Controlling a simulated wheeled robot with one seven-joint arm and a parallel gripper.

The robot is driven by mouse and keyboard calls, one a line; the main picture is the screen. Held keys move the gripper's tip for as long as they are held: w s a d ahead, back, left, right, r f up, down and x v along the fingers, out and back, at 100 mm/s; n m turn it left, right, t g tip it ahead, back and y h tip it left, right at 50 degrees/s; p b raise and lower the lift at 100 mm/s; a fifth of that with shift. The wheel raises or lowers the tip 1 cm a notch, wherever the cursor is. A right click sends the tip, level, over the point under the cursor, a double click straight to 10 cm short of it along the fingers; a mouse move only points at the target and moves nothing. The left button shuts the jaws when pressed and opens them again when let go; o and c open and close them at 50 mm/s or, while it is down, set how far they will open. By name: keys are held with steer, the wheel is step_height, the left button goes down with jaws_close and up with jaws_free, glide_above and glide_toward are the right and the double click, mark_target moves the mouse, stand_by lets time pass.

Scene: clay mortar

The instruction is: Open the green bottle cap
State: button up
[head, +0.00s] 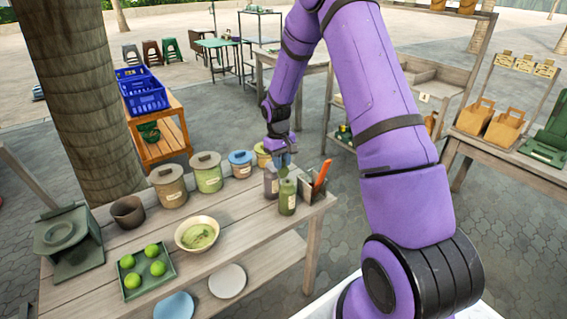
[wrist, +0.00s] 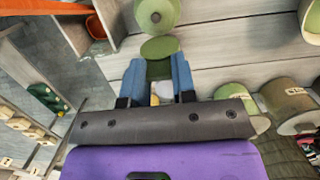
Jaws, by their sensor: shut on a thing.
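The green bottle (head: 287,197) stands upright on the wooden table near its right end. My gripper (head: 281,160) is above and just behind the green bottle. Its blue fingers (wrist: 158,72) are shut on a dark green piece with a round disc (wrist: 160,48), which looks like the green cap. In the wrist view the disc is apart from the bottle top. Its exact height above the bottle is unclear.
A grey bottle (head: 271,184) stands close beside the green one, to the left. A holder with an orange item (head: 321,176) is to the right. Lidded pots (head: 206,172), a bowl (head: 197,234) and a green tray (head: 130,284) with several limes stand left.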

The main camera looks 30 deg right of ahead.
steer(key=shift+f+g, duration=0.25)
steer(key=shift+g, duration=0.15)
steer(key=o, duration=0.9)
steer(key=shift+o, duration=0.2)
steer(key=shift+r, duration=0.1)
steer(key=shift+w, duration=0.1)
steer(key=v, duration=1)
steer(key=shift+r, duration=0.4)
